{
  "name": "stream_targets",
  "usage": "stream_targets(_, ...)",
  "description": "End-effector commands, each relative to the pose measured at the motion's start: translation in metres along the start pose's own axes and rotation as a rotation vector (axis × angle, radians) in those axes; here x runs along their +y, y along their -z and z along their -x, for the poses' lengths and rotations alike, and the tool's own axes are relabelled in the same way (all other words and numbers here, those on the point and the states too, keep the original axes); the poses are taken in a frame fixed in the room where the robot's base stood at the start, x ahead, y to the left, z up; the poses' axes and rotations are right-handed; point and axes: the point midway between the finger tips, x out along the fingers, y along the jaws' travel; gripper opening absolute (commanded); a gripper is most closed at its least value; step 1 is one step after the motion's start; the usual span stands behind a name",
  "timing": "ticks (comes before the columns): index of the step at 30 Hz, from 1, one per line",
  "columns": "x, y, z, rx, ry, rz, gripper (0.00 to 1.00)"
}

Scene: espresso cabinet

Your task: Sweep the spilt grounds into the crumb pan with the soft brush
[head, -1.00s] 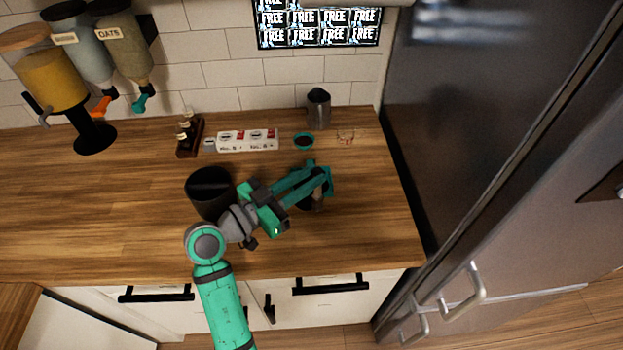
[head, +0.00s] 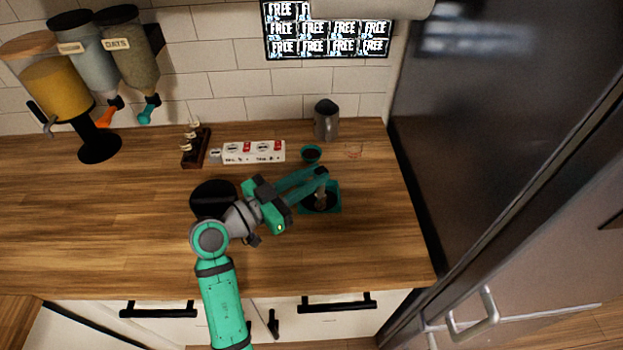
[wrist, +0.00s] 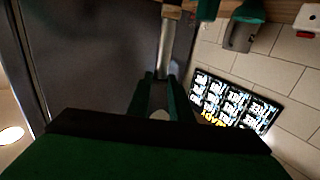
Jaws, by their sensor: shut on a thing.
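The brush is over a square teal-edged pan (head: 336,207) with a dark round interior, probably the crumb pan. Whether the bristles touch anything is hidden. I cannot tell the dark grounds apart from the pan's dark inside.
Behind stand a small teal bowl (head: 311,154), a grey pitcher (head: 326,120), a white labelled strip (head: 254,152) and a dark wooden rack (head: 196,148). A black canister (head: 212,198) stands beside my arm. The fridge (head: 480,150) bounds the right.

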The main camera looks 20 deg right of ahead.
Motion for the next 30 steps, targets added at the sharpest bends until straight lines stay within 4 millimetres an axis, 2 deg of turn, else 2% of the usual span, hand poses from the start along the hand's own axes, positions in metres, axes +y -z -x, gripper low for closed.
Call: stream_targets(30, -0.001, 0.048, -0.001, 0.000, 0.000, -0.001, 0.00)
